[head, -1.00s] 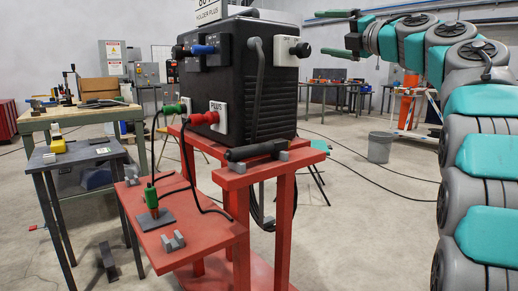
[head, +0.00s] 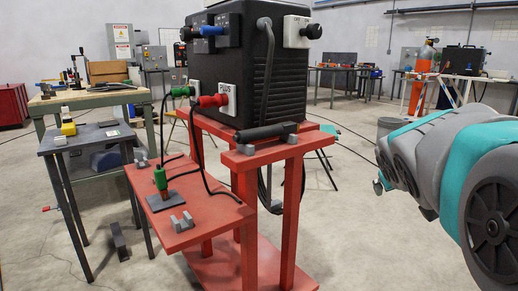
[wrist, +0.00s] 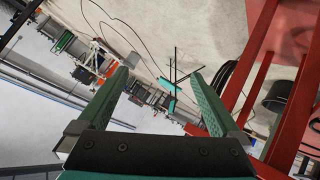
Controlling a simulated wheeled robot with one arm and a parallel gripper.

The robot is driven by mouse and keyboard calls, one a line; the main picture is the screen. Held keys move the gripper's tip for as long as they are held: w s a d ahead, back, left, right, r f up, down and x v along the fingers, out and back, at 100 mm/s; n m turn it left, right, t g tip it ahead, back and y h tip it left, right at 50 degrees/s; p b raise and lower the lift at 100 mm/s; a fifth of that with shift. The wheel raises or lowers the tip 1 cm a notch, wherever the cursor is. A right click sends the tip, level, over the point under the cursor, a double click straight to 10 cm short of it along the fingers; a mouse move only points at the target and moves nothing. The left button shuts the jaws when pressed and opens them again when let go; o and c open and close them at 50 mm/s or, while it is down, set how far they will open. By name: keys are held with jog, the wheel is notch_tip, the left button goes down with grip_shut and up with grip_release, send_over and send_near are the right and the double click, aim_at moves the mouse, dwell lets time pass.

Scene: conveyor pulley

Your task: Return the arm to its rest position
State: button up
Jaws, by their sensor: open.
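My arm (head: 425,165) is at the right edge of the head view, with grey and teal links and a large round joint close to the camera. My gripper is not clear in the head view. In the wrist view my gripper (wrist: 158,74) shows two green fingers spread well apart, with nothing between them. The wrist picture is tilted, with the floor and far benches beyond the fingers and red frame posts (wrist: 250,90) close at the right.
A red stand (head: 200,225) carries a black welding machine (head: 240,75) with cables. A black-handled tool (head: 265,131) lies on its upper shelf. A dark small table (head: 88,138) and a wooden-topped bench (head: 85,97) stand left. Floor between stand and arm looks clear.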

jog(key=s+a+f+g+y, duration=0.1)
jog(key=s+a+f+g, duration=0.2)
jog(key=s, duration=0.8)
jog(key=s+a+f+g+y, duration=0.2)
jog(key=s+a+f+g, duration=0.2)
jog(key=s+a+f, duration=0.3)
jog(key=s+a+f+g+y, duration=0.2)
jog(key=s+a+f+g, duration=0.2)
jog(key=s+f, duration=0.9)
jog(key=shift+s+a+f+m, duration=0.15)
jog(key=shift+s+a+m, duration=0.25)
jog(key=shift+s+a, duration=0.75)
jog(key=shift+s+d, duration=0.1)
jog(key=shift+d, duration=0.05)
